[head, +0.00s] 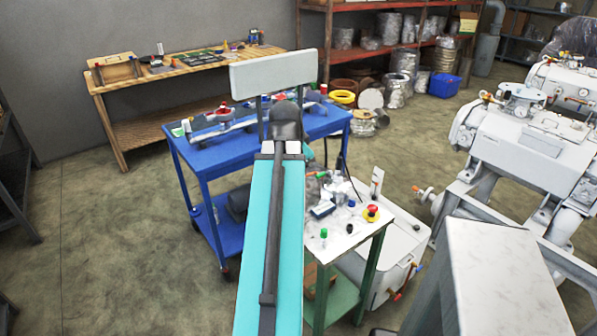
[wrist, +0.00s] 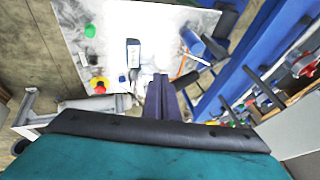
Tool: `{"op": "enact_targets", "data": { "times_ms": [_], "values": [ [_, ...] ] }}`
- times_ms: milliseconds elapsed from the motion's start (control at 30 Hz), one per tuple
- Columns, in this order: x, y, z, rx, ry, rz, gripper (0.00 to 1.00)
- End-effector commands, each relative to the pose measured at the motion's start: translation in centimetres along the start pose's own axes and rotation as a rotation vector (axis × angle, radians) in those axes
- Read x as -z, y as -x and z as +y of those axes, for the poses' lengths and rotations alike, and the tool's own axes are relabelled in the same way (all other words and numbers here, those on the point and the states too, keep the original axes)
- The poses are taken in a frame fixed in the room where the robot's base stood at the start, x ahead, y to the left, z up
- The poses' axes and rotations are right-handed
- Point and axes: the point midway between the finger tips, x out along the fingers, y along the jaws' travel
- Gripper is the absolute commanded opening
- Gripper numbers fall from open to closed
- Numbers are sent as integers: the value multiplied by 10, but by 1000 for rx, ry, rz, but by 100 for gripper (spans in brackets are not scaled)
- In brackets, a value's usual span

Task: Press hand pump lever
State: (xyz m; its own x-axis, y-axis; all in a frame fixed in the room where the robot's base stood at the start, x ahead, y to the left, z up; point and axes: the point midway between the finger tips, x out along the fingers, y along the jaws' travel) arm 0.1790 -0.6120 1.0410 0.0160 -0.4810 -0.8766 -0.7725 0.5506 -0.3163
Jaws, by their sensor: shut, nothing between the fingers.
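I cannot surely pick out the hand pump lever in either view. A pale upright bar (head: 377,183) stands at the back of a white box-shaped unit (head: 398,242) beside the small white-topped table (head: 345,243); I cannot tell if it is the lever. My gripper (wrist: 162,84) shows in the wrist view as two dark fingers close together, with nothing visible between them. They point over the edge of the white tabletop (wrist: 165,25). In the head view my teal arm hides the fingers.
The white tabletop holds a red emergency button (head: 372,211), a green knob (head: 323,233) and a small blue-white device (head: 322,209). A blue cart (head: 215,150) with valve parts stands left. Large white machinery (head: 520,140) stands right.

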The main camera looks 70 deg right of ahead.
Motion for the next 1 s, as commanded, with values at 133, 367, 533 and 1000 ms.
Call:
{"op": "enact_targets", "data": {
  "times_ms": [133, 367, 533, 1000],
  "values": [
    [-1, 15, 1, 2, 1, 1, 0],
    [-1, 32, 1, 2, 2, 1, 0],
    [-1, 38, 1, 1, 2, 0, 0],
    [-1, 38, 1, 1, 3, -1, 0]
  ]
}}
